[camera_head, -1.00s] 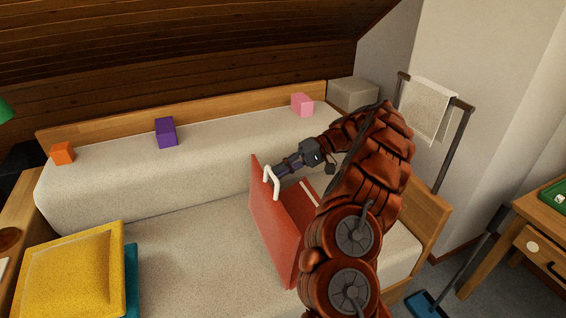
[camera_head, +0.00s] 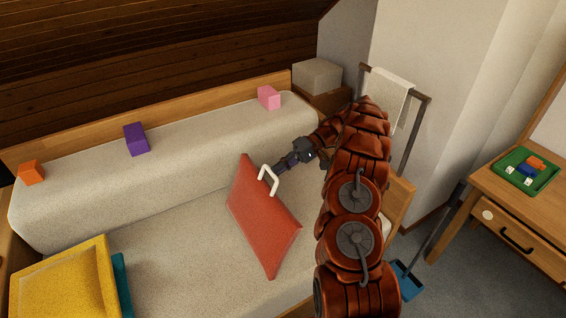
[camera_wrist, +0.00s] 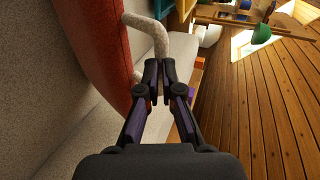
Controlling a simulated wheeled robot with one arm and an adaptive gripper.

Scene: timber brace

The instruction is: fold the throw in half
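The red throw (camera_head: 262,225) stands tilted on the bed seat as a stiff-looking panel, its broad face turned to the head camera. A white loop handle (camera_head: 267,176) sticks out from its upper right edge. The throw (camera_wrist: 100,55) fills the upper left of the wrist view, with the handle (camera_wrist: 150,32) beside it. My gripper (camera_head: 284,165) is at the handle; in the wrist view its fingers (camera_wrist: 160,72) are close together around the handle's end. What lies behind the throw is hidden by its raised face and my arm.
A yellow cushion (camera_head: 65,280) lies over a teal one (camera_head: 122,285) at the front left. Orange (camera_head: 31,172), purple (camera_head: 136,139) and pink (camera_head: 268,97) blocks sit on the backrest. A desk with a green tray (camera_head: 525,170) and a blue dustpan (camera_head: 405,280) are at right.

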